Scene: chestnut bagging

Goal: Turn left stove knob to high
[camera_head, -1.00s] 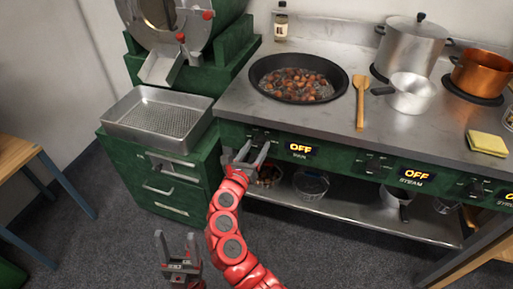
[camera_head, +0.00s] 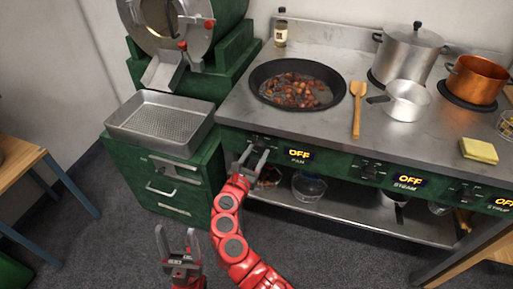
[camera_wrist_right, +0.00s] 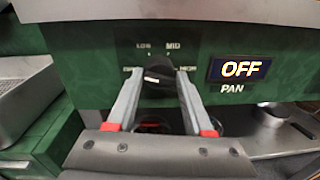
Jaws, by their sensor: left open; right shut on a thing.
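The left stove knob (camera_wrist_right: 158,76) is black, on the green front panel, with LOW, MID and HIGH marks around it. The PAN display (camera_wrist_right: 239,69) beside it reads OFF; it also shows in the head view (camera_head: 299,154). My right gripper (camera_wrist_right: 158,88) is shut on this knob, one finger on each side; in the head view the gripper (camera_head: 256,153) is at the panel's left end and partly covers the knob. My left gripper (camera_head: 178,236) is open and empty, low over the floor, away from the stove.
A black pan (camera_head: 297,84) of chestnuts sits on the stove top above the knob. A metal tray (camera_head: 160,121) rests on the green cabinet at left. A shelf (camera_head: 350,215) runs below the panel.

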